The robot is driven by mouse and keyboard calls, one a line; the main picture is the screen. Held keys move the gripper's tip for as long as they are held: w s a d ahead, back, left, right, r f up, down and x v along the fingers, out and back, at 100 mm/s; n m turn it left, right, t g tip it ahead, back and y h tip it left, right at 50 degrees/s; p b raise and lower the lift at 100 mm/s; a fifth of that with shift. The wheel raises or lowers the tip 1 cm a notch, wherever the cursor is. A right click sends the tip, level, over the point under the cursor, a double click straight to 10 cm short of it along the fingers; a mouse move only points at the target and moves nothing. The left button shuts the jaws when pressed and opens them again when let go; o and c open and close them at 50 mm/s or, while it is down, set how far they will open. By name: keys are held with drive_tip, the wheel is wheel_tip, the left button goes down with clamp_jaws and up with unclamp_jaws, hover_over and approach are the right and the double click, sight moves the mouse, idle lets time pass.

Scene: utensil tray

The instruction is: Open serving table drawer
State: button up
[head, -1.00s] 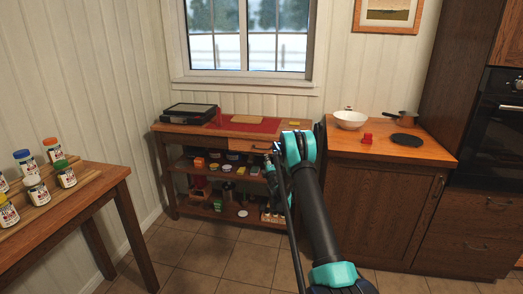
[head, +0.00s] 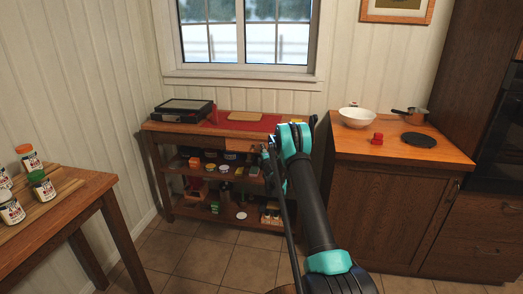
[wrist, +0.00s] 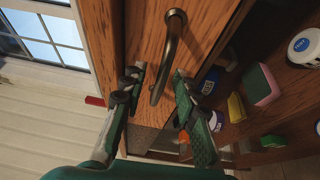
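The serving table (head: 162,127) stands against the wall under the window in the head view. Its wooden drawer front (head: 239,146) is under the top at right, partly hidden by my arm, and looks closed. In the wrist view the drawer front (wrist: 147,40) fills the upper middle, with a curved dark metal handle (wrist: 169,55) on it. My gripper (wrist: 158,76) is open, with one finger on each side of the handle's lower part in the picture. I cannot tell whether either finger touches it.
Open shelves below hold jars, a sponge (wrist: 263,84) and other small items, close to my right finger. A black case (head: 183,112) and a red cloth (head: 270,122) lie on top. A cabinet (head: 385,210) stands right; a table with jars (head: 95,182) stands left.

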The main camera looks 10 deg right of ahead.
drive_tip(key=shift+c, duration=0.5)
clamp_jaws()
drive_tip(key=shift+s, duration=0.1)
